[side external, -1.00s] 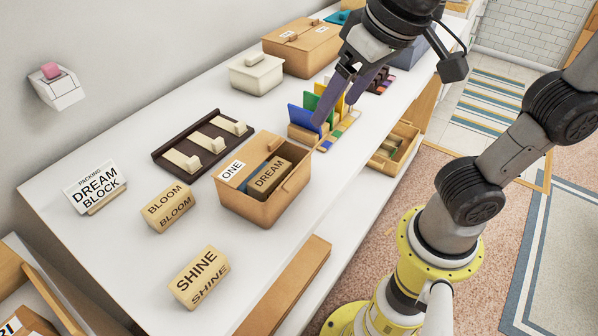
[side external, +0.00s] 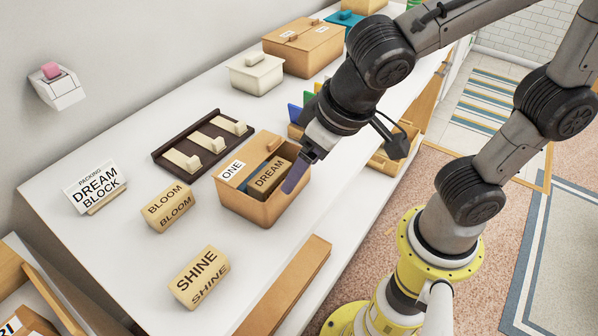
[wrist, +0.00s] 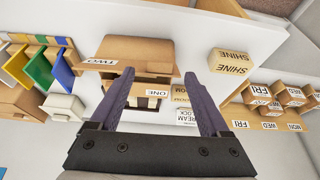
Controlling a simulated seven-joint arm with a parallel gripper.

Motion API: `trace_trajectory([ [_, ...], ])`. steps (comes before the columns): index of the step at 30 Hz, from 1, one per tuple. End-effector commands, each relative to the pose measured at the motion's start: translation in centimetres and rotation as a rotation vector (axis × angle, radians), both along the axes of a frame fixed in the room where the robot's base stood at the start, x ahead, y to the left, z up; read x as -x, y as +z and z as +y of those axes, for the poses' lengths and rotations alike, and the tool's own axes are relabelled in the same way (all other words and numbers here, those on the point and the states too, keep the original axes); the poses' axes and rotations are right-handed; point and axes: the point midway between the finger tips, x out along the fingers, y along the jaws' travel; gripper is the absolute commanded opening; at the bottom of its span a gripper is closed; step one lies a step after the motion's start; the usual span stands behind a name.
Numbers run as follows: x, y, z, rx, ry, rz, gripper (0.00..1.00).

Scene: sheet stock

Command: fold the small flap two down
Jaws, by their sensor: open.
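The tan box (side external: 262,208) stands on the white counter, with flap ONE (side external: 232,170) lying inward over its left end. A DREAM block (side external: 270,178) is inside. In the wrist view, small flap two, labelled TWO (wrist: 100,63), sticks out from the box (wrist: 140,48) beside the left finger. Flap ONE (wrist: 157,93) shows between the fingers. In the side view my gripper covers the box's right end, so flap two cannot be made out there. My gripper (side external: 298,170) is open and points down at that end, its fingers (wrist: 159,75) apart. Contact cannot be told.
BLOOM (side external: 168,205) and SHINE (side external: 199,277) blocks stand left of and in front of the box. A dark tray (side external: 203,147) lies behind it. Coloured upright dividers (side external: 294,114) stand beyond my gripper. A white lidded box (side external: 256,73) is farther back.

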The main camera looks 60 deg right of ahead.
Motion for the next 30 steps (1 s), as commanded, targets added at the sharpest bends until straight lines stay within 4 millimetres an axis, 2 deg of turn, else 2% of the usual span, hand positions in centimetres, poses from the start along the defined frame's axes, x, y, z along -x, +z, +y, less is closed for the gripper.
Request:
trace_trajectory([
  [6, -0.9, -2.2, 0.0, 0.002, -0.001, 0.001, 0.8],
  [17, -1.1, -2.6, 0.0, -0.001, -0.001, -0.001, 0.8],
  [20, -1.1, -2.6, 0.0, -0.001, -0.001, -0.001, 0.66],
  [30, -1.1, -2.6, 0.1, -0.001, -0.001, -0.001, 0.04],
])
